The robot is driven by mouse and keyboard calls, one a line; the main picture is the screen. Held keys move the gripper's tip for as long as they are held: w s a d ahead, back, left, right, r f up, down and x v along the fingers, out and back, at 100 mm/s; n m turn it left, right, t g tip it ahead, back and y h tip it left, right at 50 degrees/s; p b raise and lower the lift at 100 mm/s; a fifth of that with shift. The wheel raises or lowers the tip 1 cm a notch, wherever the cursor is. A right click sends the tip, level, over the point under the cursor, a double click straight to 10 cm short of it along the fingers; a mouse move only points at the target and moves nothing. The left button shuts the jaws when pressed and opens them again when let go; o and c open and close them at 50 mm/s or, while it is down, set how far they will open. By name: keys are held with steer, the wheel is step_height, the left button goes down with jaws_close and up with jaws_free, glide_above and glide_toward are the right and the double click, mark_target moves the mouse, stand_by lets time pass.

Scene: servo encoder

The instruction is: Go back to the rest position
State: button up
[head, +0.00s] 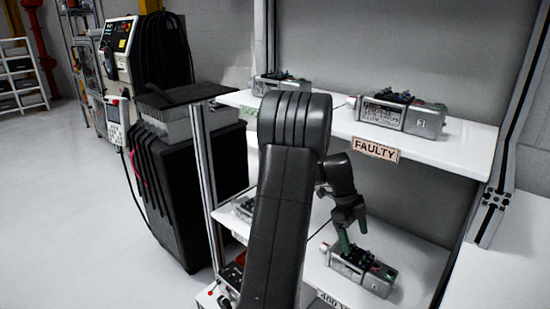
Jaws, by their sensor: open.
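My gripper (346,229) is at the lower shelf in the head view, its green-tipped fingers pointing down. It is open. A grey servo motor (374,283) with dark connectors lies on the lower shelf just below and right of the fingertips. I cannot tell whether the fingers touch it. My dark arm stands in front and hides part of the shelves.
On the upper shelf (462,148), a servo marked 3 (401,114) sits behind a FAULTY label (375,150). Another servo (280,83) sits at its left end. A lower-left servo (244,208) is partly hidden. A metal post (505,150) stands right. Floor (60,200) is clear left.

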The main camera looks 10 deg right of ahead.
mark_target(363, 258)
steer(key=b+x, duration=0.1)
steer(key=x, duration=0.9)
steer(key=shift+f, duration=0.1)
steer(key=shift+r, duration=1.2)
